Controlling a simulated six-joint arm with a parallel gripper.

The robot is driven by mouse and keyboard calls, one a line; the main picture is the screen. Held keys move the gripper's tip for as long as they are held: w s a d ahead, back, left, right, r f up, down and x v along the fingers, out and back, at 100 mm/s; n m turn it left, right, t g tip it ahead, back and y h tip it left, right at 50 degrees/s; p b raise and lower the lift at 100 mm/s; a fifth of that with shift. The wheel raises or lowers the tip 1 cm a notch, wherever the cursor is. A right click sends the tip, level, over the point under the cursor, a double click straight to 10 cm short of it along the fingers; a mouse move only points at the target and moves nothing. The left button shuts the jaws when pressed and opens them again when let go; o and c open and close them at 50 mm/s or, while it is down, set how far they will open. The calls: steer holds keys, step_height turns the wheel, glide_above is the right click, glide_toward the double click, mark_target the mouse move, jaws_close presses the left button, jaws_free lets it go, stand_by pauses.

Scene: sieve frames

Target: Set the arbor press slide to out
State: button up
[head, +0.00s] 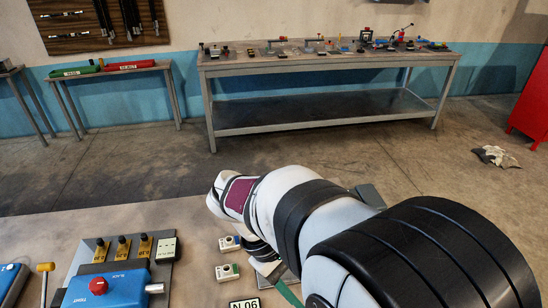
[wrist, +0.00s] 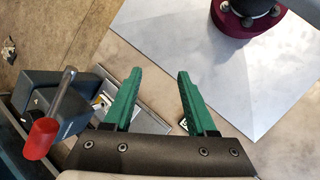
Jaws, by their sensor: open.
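A dark blue-grey housing (wrist: 50,92) stands at the left of the wrist view. A metal lever with a red grip (wrist: 42,138) rises from it. I cannot tell for sure whether this is the arbor press, and no slide marking is readable. My gripper (wrist: 158,76) has two green fingers, spread apart with nothing between them. It is to the right of the lever and apart from it. A grey metal piece (wrist: 122,76) lies behind the left finger and is partly hidden. In the head view my arm hides most of the gripper.
A blue box with a red button (head: 98,287) sits on a grey panel at the front left, below several dark knobs. Two small white switch boxes (head: 228,272) stand to its right. A long bench (head: 330,62) stands far back.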

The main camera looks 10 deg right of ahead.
steer(key=w+a+f+n+t+h, duration=0.35)
steer(key=w+f+n, duration=0.25)
steer(key=w+n, duration=0.2)
steer(key=w+a+f+n+t+h, duration=0.35)
steer(key=w+f+n, duration=0.3)
steer(key=w, duration=0.25)
steer(key=shift+n+g+h, duration=0.3)
steer(key=shift+n+g, duration=0.05)
steer(key=shift+g, duration=0.05)
steer(key=x, duration=1.3)
steer(key=shift+w+d+f, duration=0.1)
steer(key=shift+d+f, duration=0.1)
steer(key=shift+d, duration=0.1)
steer(key=shift+w+d+f, duration=0.15)
steer(key=shift+d+f, duration=0.05)
steer(key=shift+d, duration=0.35)
steer(key=shift+c, duration=0.2)
jaws_close()
